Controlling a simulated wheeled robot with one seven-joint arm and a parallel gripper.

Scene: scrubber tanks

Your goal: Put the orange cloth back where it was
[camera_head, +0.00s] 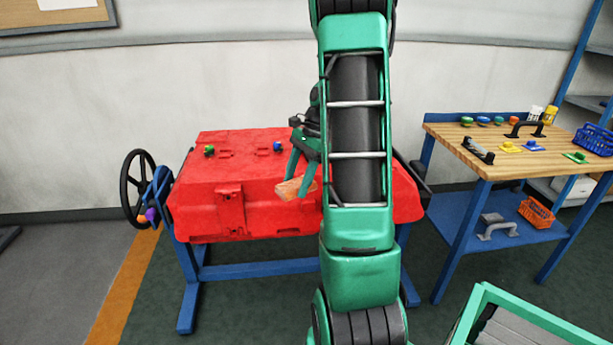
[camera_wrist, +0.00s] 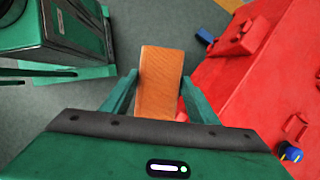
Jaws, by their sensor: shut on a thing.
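The orange cloth (camera_head: 290,189) looks like a folded, flat oblong. My gripper (camera_head: 296,186) is shut on it and holds it in front of the red tank (camera_head: 240,175), near the tank's right part. In the wrist view the cloth (camera_wrist: 160,72) sits between the two green fingers of my gripper (camera_wrist: 159,84) and extends beyond their tips. Grey floor shows around it there, with the red tank (camera_wrist: 262,75) to the right. My arm hides part of the tank in the head view.
The tank rests on a blue stand (camera_head: 270,271) with a black handwheel (camera_head: 134,188) at its left. A wooden-topped workbench (camera_head: 510,158) at right holds knobs, handles, bottles and a blue basket (camera_head: 594,139). An orange basket (camera_head: 536,213) is on its lower shelf. Floor at left is clear.

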